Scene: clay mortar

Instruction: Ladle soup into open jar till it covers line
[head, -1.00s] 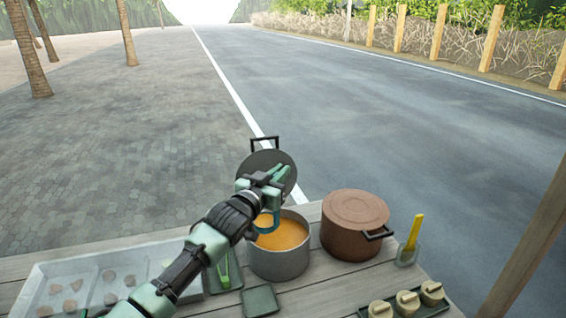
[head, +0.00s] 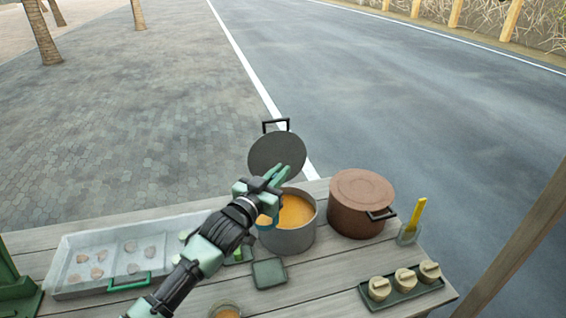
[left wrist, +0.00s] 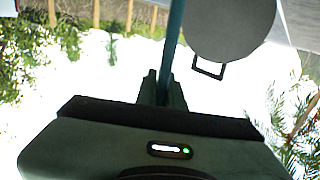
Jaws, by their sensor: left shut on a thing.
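The grey soup pot (head: 300,240) stands open on the wooden table, with orange soup (head: 297,212) in it. My left gripper (head: 274,180) is above the pot's left rim, shut on the teal ladle (head: 267,222). In the left wrist view the ladle's handle (left wrist: 174,35) runs up from between the fingers. My right gripper is not in view.
A dark round lid (head: 277,152) stands tilted behind the pot; it shows in the left wrist view (left wrist: 230,28). A lidded brown pot (head: 360,207), a yellow-handled tool (head: 418,212) and a tray of small lidded pots (head: 402,291) are right. A pale compartment tray (head: 75,262) is left.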

